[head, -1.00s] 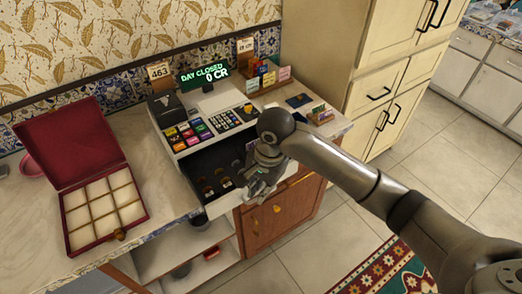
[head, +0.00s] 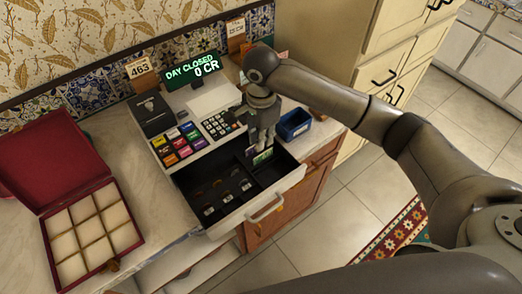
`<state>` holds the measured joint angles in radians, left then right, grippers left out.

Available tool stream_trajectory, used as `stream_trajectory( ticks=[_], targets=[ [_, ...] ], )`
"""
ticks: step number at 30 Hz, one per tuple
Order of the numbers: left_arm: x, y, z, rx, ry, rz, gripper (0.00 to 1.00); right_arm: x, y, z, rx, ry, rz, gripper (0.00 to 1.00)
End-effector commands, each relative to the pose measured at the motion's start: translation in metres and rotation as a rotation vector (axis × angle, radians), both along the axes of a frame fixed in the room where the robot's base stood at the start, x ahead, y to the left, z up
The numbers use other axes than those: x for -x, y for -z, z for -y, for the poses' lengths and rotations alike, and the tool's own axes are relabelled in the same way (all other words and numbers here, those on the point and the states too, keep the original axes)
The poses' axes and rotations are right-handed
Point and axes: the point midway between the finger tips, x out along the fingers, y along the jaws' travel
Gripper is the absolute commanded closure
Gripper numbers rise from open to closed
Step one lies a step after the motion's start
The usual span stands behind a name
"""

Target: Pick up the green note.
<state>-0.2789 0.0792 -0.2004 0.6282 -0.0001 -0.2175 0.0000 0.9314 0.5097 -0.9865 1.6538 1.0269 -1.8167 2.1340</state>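The green note (head: 262,157) lies in the right back part of the open cash register drawer (head: 282,193), and only a small part of it shows. My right gripper (head: 262,146) points down over that part of the drawer, with its fingertips at or just above the note. Whether the fingers touch the note or are closed on it cannot be made out. The fingers and the drawer's back partly hide the note. My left gripper is not in view.
The register's keypad (head: 216,125) and coloured keys (head: 180,146) are left of my gripper. A blue box (head: 294,124) stands close on its right. An open red box (head: 92,232) with empty compartments lies on the counter at left.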

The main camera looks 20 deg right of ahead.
Motion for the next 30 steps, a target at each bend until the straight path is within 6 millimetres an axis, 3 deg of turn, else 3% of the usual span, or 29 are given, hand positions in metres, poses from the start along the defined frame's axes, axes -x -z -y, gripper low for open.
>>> stream_trajectory(
  ticks=[6,9,21,28,30],
  targets=[
    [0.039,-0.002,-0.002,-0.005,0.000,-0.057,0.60,0.000,0.027,0.000,0.000,0.000,0.000,0.86],
    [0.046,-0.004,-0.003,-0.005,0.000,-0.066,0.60,0.000,0.033,0.000,0.000,0.000,-0.001,0.86],
    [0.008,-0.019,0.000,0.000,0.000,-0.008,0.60,-0.003,0.081,0.000,0.001,-0.002,0.001,0.86],
    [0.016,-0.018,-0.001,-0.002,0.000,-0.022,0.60,-0.003,0.082,0.000,0.001,-0.002,0.001,0.86],
    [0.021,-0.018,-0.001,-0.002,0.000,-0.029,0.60,-0.003,0.082,0.000,0.001,-0.002,0.001,0.95]
  ],
)
